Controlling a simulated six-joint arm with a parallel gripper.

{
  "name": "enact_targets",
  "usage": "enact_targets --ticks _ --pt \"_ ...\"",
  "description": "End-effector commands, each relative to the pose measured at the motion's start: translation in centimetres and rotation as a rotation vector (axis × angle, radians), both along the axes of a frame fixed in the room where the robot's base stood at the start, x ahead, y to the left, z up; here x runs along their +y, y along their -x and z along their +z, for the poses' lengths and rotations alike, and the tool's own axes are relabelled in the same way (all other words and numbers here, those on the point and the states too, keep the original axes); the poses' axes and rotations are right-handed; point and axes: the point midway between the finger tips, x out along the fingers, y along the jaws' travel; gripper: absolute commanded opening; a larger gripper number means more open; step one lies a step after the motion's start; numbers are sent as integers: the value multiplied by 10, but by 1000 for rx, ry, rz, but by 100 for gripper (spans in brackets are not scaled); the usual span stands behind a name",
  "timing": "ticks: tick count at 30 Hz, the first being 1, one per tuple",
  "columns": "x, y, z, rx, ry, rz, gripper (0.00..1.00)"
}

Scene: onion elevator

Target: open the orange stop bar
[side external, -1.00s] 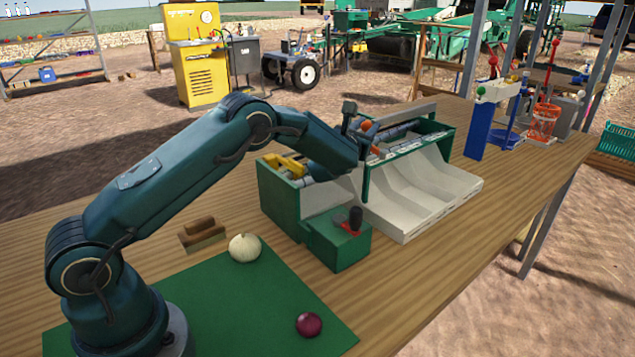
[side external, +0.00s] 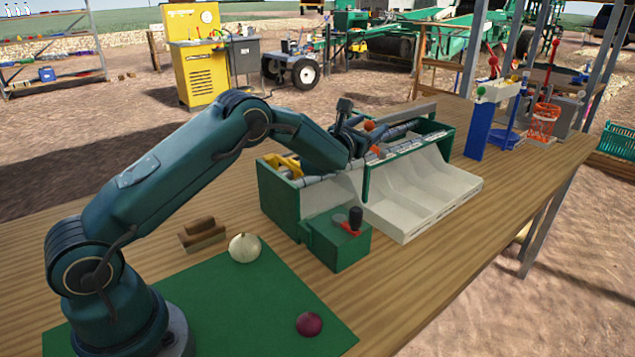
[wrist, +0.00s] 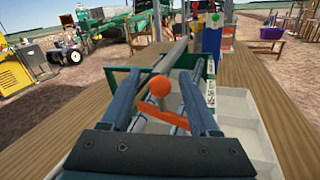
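An orange ball knob (wrist: 160,87) sits at the end of a grey rod (wrist: 178,54) in the wrist view. An orange bar (wrist: 168,113) lies low behind and below the knob. My gripper (wrist: 160,82) is open, with one blue-grey finger on each side of the knob; I cannot tell whether either touches it. In the side external view the knob (side external: 369,125) and part of the orange bar (side external: 376,150) show just right of my wrist, over the green-sided elevator (side external: 283,207). My gripper (side external: 358,136) is partly hidden there by my wrist.
A green box with a red-and-black lever (side external: 353,221) stands in front of the elevator. White chutes (side external: 430,185) slope to its right. A pale onion (side external: 244,248) and a red onion (side external: 309,324) lie on the green mat (side external: 255,310). Wooden blocks (side external: 203,234) lie behind the mat.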

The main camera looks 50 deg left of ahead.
Motion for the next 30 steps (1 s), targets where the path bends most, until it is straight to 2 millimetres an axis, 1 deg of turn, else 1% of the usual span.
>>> enact_targets --ticks 7,15,21,30 --pt "-3 7 -1 3 1 0 61" --pt "-11 30 0 2 0 -1 61" --pt "-15 44 0 0 0 -1 61" --pt "-16 49 0 -1 0 0 61"
